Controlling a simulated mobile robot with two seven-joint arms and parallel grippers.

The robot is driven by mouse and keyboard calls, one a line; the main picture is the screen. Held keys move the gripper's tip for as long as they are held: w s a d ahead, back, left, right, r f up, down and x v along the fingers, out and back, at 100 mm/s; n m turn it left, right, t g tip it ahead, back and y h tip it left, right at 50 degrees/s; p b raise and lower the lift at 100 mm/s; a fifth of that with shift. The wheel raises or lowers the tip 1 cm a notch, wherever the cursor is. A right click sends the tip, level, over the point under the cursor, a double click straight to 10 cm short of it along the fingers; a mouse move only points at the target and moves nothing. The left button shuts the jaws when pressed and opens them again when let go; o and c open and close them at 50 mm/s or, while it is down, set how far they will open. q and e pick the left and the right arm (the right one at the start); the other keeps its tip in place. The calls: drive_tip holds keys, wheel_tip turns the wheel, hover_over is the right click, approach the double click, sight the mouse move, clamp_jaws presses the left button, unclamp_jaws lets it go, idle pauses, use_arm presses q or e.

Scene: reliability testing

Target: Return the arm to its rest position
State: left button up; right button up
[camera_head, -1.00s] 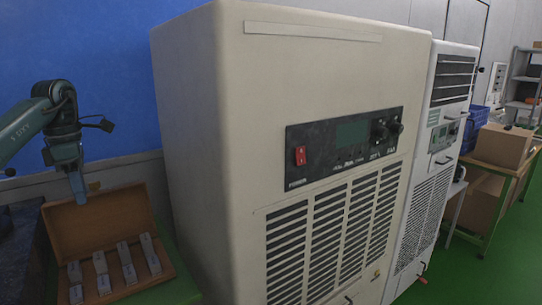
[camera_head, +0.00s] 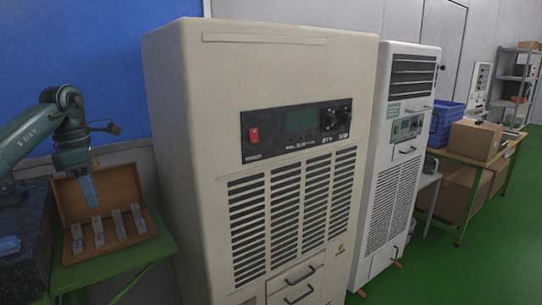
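My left arm comes in from the left edge. Its gripper (camera_head: 90,192) points down above an open wooden case (camera_head: 160,250) at the lower left. I cannot tell whether its fingers are open or shut. Several small grey metal blocks (camera_head: 98,231) stand in the case in a row, below the gripper tip. My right gripper is not in view.
The case is on a green table (camera_head: 130,265). A dark block-like surface (camera_head: 30,235) is left of it. A large beige cabinet (camera_head: 185,150) with a red switch (camera_head: 254,135) stands right of it, then a white cabinet (camera_head: 405,110). Green floor (camera_head: 480,270) is clear at right.

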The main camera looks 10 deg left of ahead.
use_arm(q)
drive_tip(key=w+d+f+m+h, duration=0.1)
drive_tip(key=w+d+f+h, duration=0.3)
drive_tip(key=d+f, duration=0.7)
drive_tip(key=s+d+f+n+t+h, duration=0.2)
drive_tip(key=d+f+n+h, duration=0.15)
drive_tip(key=d, duration=0.65)
drive_tip(key=s+d+f+n+t+h, duration=0.25)
drive_tip(key=d+n+h, duration=0.2)
drive_tip(key=d, duration=0.65)
drive_tip(key=s+d+f+n+t+h, duration=0.1)
drive_tip(key=d+f+n+t+h, duration=0.3)
drive_tip(key=d, duration=0.6)
drive_tip(key=s+a+f+n+y, duration=0.3)
drive_tip(key=s+f+n, duration=0.3)
drive_tip(key=n, duration=0.4)
drive_tip(key=s+a+f+n+t+y, duration=0.1)
drive_tip(key=s+a+f+n+y, duration=0.3)
drive_tip(key=n, duration=0.7)
drive_tip(key=s+a+f+n+y, duration=0.3)
drive_tip(key=s+f+n+y, duration=0.4)
drive_tip(key=s+f+n, duration=0.3)
drive_tip(key=shift+s+a+f+n, duration=0.15)
drive_tip(key=shift+s+f+n, duration=0.1)
drive_tip(key=shift+s+n, duration=0.1)
